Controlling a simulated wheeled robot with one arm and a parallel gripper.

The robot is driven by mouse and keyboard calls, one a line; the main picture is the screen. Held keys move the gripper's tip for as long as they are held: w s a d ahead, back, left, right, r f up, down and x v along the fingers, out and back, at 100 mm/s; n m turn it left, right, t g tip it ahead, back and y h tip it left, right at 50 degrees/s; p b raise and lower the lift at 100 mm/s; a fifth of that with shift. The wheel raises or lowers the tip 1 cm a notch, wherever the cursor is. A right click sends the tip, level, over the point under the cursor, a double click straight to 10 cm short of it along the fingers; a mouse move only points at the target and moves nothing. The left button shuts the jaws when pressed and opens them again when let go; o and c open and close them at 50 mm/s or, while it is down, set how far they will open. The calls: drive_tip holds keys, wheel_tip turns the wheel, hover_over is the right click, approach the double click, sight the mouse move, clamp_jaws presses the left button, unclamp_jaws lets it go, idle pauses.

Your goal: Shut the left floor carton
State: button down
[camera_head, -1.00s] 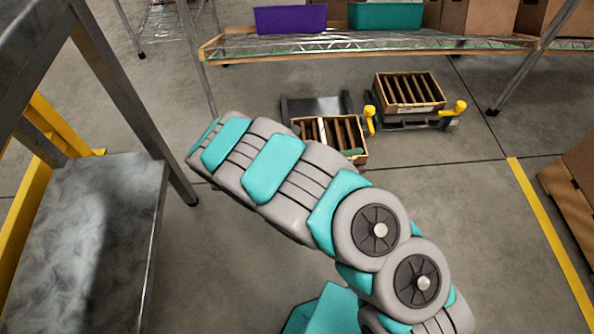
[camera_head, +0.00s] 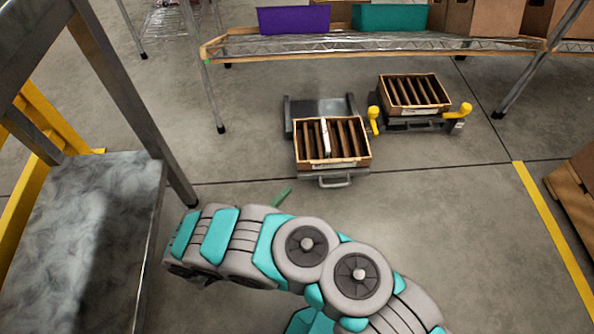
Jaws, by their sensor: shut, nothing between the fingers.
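The left floor carton (camera_head: 330,163) is a brown open-topped box with dark upright dividers and one pale strip among them. It sits at the front of a dark base (camera_head: 318,106), whose bare plate shows behind it. A grey handle (camera_head: 336,181) sticks out below its front. The green tip of my gripper (camera_head: 282,197) shows just above my arm, in front and to the left of the carton, apart from it. The fingers look closed with nothing on them; the rest of the gripper is hidden behind my arm.
A second carton (camera_head: 414,91) sits back on its own base with yellow knobs (camera_head: 374,119) to the right. A wire shelf (camera_head: 350,45) holds a purple bin (camera_head: 293,19) and a teal bin (camera_head: 390,17). A metal table (camera_head: 85,235) stands left. Floor before the carton is clear.

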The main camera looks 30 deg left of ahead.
drive_tip(key=w+b, duration=0.1)
drive_tip(key=w, duration=0.8)
drive_tip(key=shift+w+a+f, duration=0.1)
drive_tip(key=shift+w+a, duration=0.05)
drive_tip(key=shift+w, duration=0.1)
drive_tip(key=shift+w+a, duration=0.1)
